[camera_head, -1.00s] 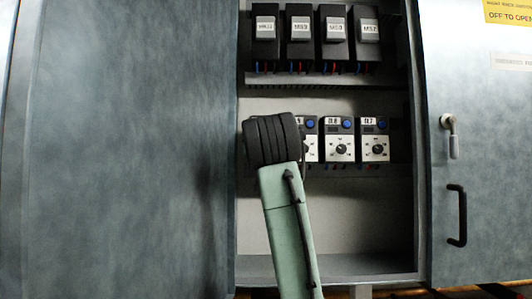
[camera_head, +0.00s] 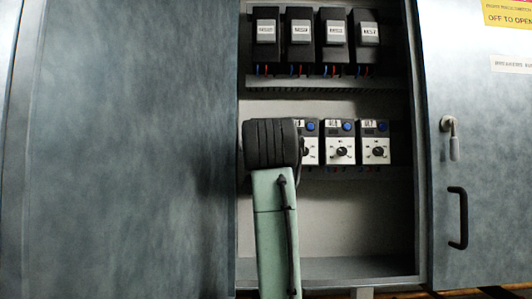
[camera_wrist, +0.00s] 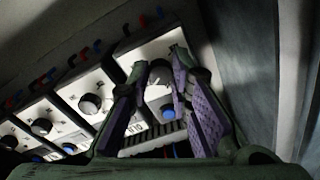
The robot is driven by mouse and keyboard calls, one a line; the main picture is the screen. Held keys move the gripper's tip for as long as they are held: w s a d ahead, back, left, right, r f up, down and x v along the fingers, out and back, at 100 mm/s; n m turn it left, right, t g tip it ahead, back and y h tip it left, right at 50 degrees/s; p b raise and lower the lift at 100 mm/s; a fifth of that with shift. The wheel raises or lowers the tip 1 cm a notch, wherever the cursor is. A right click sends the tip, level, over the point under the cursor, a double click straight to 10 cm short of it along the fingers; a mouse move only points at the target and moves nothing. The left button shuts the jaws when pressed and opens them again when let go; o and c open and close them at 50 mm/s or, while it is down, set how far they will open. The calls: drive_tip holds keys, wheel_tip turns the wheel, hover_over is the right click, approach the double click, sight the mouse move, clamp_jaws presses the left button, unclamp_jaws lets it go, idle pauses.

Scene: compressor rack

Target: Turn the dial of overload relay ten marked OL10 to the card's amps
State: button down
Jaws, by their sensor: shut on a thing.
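The relay at the end of the row, with a label that seems to read OL10 (camera_wrist: 137,130), is at the middle of the wrist view. Its pale face and dial (camera_wrist: 157,91) show partly between my fingers. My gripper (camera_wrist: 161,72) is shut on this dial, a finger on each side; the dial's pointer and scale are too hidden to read. In the head view my arm covers this relay and my gripper. I cannot make out a card with amps in either view.
Neighbouring relays with black dials (camera_wrist: 90,103) stand close beside it; two show fully in the head view (camera_head: 340,145). Black labelled units (camera_head: 333,42) fill the shelf above. A grey cabinet panel (camera_head: 130,150) is close at left. An open door with a handle (camera_head: 457,216) stands right.

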drive_tip(key=c, duration=1.5)
unclamp_jaws()
drive_tip(key=shift+o, duration=0.2)
drive_tip(key=s, duration=1.2)
drive_tip(key=shift+f, duration=0.2)
drive_tip(key=shift+d, duration=0.1)
